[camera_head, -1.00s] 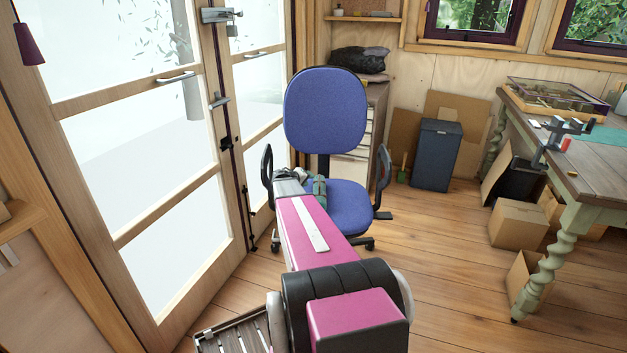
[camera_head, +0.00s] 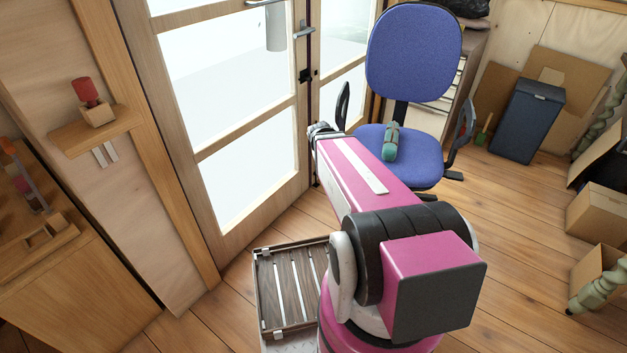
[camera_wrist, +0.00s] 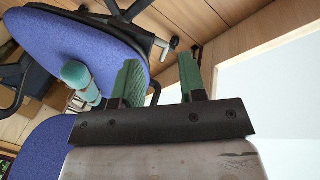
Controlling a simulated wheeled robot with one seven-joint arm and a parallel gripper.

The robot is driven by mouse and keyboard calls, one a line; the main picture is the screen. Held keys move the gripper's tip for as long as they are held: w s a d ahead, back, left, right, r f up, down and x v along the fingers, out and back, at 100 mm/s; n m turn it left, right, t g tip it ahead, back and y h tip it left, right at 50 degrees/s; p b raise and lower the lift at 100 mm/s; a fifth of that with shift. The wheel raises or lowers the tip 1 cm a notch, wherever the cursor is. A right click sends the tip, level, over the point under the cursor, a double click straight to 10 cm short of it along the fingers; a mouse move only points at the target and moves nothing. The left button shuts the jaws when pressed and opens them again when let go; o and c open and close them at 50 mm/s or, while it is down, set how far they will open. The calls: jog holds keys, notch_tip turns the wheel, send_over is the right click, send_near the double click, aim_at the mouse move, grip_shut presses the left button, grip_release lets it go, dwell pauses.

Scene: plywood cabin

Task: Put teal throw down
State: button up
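The teal throw (camera_head: 390,141) is a rolled bundle lying on the seat of the blue office chair (camera_head: 424,165). It also shows on the seat in the wrist view (camera_wrist: 80,78), to the left of my fingers. My gripper (camera_wrist: 161,82) is open, with its two green-faced fingers spread apart and nothing between them. In the head view my arm's far end is just left of the chair, and the fingers are hidden there. The throw and the gripper are apart.
A glazed door (camera_head: 240,130) stands close to the left of my arm. A slatted crate (camera_head: 262,310) is on the floor near my base. Cardboard boxes (camera_head: 598,212) and a dark bin (camera_head: 527,120) are at the right.

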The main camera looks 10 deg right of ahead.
jog(key=s+a+g+y, duration=0.1)
jog(key=s+a+y, duration=0.2)
jog(key=s+a, duration=0.3)
jog(key=a, duration=0.2)
jog(key=shift+s+a+r+n, duration=0.15)
jog(key=shift+a+r+n, duration=0.05)
jog(key=shift+a+n, duration=0.2)
jog(key=shift+d, duration=0.1)
